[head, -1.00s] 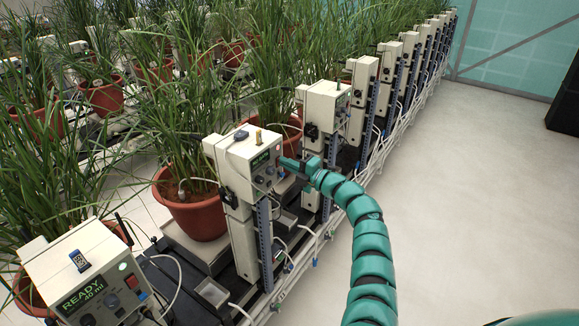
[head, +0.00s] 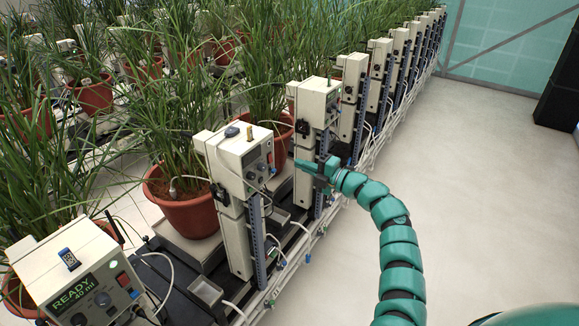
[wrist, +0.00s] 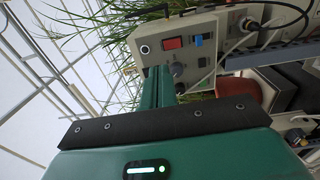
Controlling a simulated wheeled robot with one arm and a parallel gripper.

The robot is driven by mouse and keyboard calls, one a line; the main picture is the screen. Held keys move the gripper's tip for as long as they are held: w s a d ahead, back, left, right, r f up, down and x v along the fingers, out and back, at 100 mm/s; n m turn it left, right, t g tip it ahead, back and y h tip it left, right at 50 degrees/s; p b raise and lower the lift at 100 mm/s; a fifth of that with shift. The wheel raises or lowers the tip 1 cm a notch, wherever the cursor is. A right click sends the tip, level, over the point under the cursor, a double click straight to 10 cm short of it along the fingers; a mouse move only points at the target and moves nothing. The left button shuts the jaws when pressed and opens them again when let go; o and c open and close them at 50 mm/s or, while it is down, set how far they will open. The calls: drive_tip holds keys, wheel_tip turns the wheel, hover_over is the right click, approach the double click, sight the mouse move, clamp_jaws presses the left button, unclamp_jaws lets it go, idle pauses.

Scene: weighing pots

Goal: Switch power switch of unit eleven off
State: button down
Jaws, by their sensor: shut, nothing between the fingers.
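The nearer middle control unit (head: 240,150), a cream box on a post, has a dark front display. In the head view, my gripper (head: 298,164) is shut and empty, to the right of this box and apart from it. In the wrist view, the shut fingers (wrist: 157,80) point toward a cream panel (wrist: 215,65). That panel carries a red rocker switch (wrist: 172,43), a blue part (wrist: 198,40), a dark round lamp with a pale rim (wrist: 145,49) and grey knobs (wrist: 178,69). I cannot read a unit number on the boxes.
The front-left unit (head: 80,275) has a lit display reading READY 40 ml. Another unit (head: 318,105) stands just behind my gripper. Potted plants (head: 190,215) line the left. White hoses run along the row's edge. The floor (head: 490,190) on the right is clear.

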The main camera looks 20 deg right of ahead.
drive_tip(key=v, duration=0.1)
drive_tip(key=b+v, duration=0.1)
drive_tip(key=v, duration=0.3)
drive_tip(key=shift+r, duration=0.4)
drive_tip(key=shift+s, duration=0.1)
